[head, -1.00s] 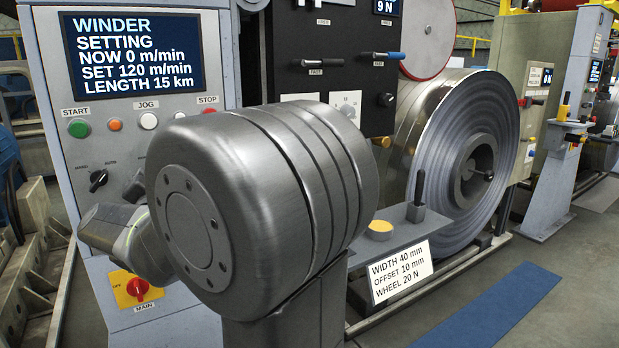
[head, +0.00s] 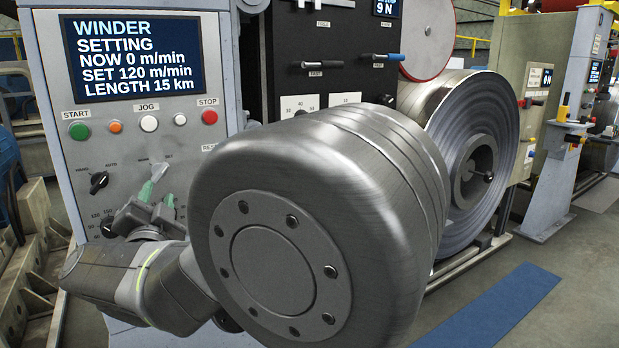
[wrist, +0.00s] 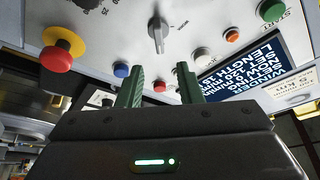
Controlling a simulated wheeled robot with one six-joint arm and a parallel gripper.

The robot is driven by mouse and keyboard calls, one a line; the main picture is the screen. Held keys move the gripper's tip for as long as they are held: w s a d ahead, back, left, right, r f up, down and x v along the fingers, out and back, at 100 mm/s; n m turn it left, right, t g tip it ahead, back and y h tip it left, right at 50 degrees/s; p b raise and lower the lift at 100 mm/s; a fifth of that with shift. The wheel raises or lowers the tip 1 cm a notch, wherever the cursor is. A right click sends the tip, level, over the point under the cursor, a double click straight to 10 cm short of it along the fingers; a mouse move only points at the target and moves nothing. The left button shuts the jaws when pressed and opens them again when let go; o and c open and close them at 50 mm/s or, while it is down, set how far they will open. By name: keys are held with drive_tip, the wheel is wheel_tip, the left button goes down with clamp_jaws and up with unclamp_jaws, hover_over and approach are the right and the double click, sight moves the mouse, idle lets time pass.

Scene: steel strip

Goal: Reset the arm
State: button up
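My gripper (head: 160,190) is in front of the winder's control panel (head: 215,80) in the head view, by a selector knob on its lower part. Its two green fingers stand apart in the wrist view (wrist: 159,84), with nothing between them. Whether a fingertip touches the panel I cannot tell. My arm fills the middle foreground of the head view and hides the lower right of the panel.
The winder screen (head: 132,58) reads NOW 0 m/min. A green start button (head: 79,131) and a red stop button (head: 210,117) sit below it. The wrist view shows a red mushroom button (wrist: 57,58). A steel coil (head: 455,110) stands behind my arm.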

sight(163, 170)
drive_tip(key=x, duration=0.8)
drive_tip(key=shift+w+r, duration=0.1)
drive_tip(key=shift+w, duration=0.3)
drive_tip(key=shift+w+a+n+b, duration=0.15)
drive_tip(key=shift+w+n+b, duration=0.1)
drive_tip(key=shift+n+b, duration=0.15)
drive_tip(key=n, duration=0.1)
drive_tip(key=n+y, duration=0.1)
drive_tip(key=shift+s+r+n+y, duration=0.15)
drive_tip(key=shift+n+y, duration=0.15)
drive_tip(key=n+y, duration=0.1)
drive_tip(key=n, duration=0.2)
drive_tip(key=n+y+p, duration=0.1)
drive_tip(key=n+y, duration=0.1)
drive_tip(key=n, duration=0.1)
drive_tip(key=shift+a+r+n, duration=0.1)
drive_tip(key=shift+r+n, duration=0.1)
drive_tip(key=shift+n, duration=0.1)
drive_tip(key=v, duration=1.3)
drive_tip(key=shift+s+y, duration=0.2)
drive_tip(key=shift+y, duration=0.1)
drive_tip(key=shift+w+d, duration=0.1)
drive_tip(key=shift+d, duration=0.15)
